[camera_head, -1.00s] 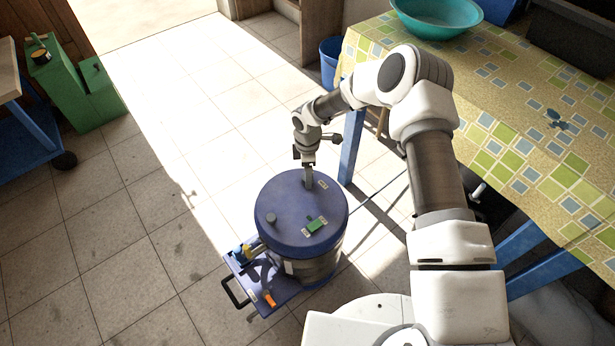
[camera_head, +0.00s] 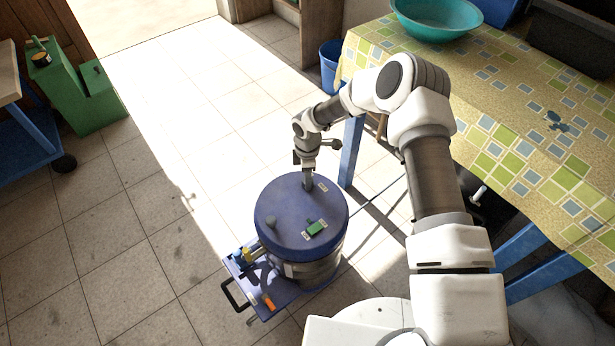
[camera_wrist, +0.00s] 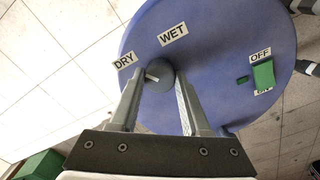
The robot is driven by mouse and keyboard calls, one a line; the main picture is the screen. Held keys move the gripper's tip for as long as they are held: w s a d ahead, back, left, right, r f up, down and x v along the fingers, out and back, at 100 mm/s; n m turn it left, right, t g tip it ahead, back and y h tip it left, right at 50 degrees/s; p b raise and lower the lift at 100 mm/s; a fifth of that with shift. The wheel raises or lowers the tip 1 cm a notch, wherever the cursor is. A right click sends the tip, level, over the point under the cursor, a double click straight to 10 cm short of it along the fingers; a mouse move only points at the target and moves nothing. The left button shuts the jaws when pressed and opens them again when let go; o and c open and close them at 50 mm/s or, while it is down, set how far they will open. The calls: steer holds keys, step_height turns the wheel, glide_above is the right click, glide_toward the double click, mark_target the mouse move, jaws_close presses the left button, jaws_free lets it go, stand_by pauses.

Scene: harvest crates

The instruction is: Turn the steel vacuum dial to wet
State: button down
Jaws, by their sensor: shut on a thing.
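The vacuum (camera_head: 300,258) is a steel drum with a blue lid (camera_head: 285,195), standing on the floor below the middle of the head view. My gripper (camera_head: 308,186) reaches down to the far edge of the lid. In the wrist view, my gripper (camera_wrist: 159,74) is shut on the round grey dial (camera_wrist: 158,80), one finger on each side. The dial's white mark (camera_wrist: 152,77) points to the upper left, toward the DRY label (camera_wrist: 124,61). The WET label (camera_wrist: 173,34) is above and right of the dial. In the head view the gripper hides the dial.
A green switch (camera_wrist: 263,74) beside an OFF label (camera_wrist: 260,55) is on the lid. A small grey knob (camera_head: 271,222) stands on its left part. A table with a patterned cloth (camera_head: 480,125) is close on the right. The floor left of the vacuum is clear.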

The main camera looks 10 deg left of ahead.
steer(key=shift+m, duration=0.3)
steer(key=m+b, duration=0.2)
steer(key=m, duration=0.7)
steer(key=shift+m, duration=0.4)
steer(key=shift+m+b, duration=0.5)
steer(key=shift+m, duration=1.2)
steer(key=shift+c, duration=1.9)
jaws_free()
